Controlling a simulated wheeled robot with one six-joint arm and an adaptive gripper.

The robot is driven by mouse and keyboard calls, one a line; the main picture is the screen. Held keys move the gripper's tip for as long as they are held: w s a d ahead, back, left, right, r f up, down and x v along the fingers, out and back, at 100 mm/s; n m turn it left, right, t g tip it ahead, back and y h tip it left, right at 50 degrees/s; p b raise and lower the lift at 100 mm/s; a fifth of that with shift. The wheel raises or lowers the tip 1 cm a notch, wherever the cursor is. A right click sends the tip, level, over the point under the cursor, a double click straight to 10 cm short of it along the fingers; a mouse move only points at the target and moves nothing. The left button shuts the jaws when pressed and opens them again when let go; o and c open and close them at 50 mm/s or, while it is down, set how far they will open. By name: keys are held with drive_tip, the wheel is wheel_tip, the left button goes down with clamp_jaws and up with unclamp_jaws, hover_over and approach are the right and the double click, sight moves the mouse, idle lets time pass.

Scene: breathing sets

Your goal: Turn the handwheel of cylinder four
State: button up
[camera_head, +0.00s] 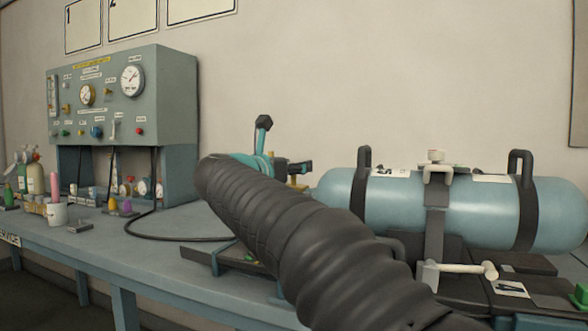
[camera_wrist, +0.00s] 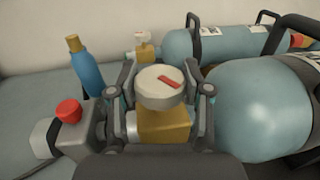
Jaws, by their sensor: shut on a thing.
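In the wrist view my gripper (camera_wrist: 163,82) is shut on a pale grey round handwheel (camera_wrist: 152,88) with a red mark on top, one finger on each side. The handwheel sits on a brass valve body (camera_wrist: 165,126). The valve is at the left end of a pale blue cylinder (camera_wrist: 258,110). I cannot read a number on this cylinder. In the head view my dark ribbed arm hides the handwheel and most of the gripper.
A second blue cylinder (camera_wrist: 205,45) with its own brass valve (camera_wrist: 146,52) lies behind. In the head view a gauge panel (camera_head: 120,115) stands on the bench's left.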

drive_tip(key=n+t+y+b, duration=0.1)
drive_tip(key=y, duration=0.1)
drive_tip(key=shift+d+f+n+y+b, duration=0.1)
drive_tip(key=shift+n+y+b, duration=0.2)
drive_tip(key=shift+n+b, duration=0.1)
drive_tip(key=n+t+y, duration=0.1)
drive_tip(key=n+y, duration=0.1)
drive_tip(key=y, duration=0.2)
drive_tip(key=shift+n, duration=0.3)
drive_tip(key=n+y, duration=0.1)
drive_tip(key=n+y+p, duration=0.1)
drive_tip(key=y, duration=0.1)
drive_tip(key=y+p, duration=0.1)
drive_tip(key=shift+r+n, duration=0.3)
drive_tip(key=shift+n, duration=0.1)
drive_tip(key=shift+f+n+y+p, duration=0.1)
drive_tip(key=shift+n+y+p, duration=0.75)
drive_tip(key=shift+y, duration=0.75)
drive_tip(key=o, duration=1.2)
drive_tip(key=shift+f, duration=0.1)
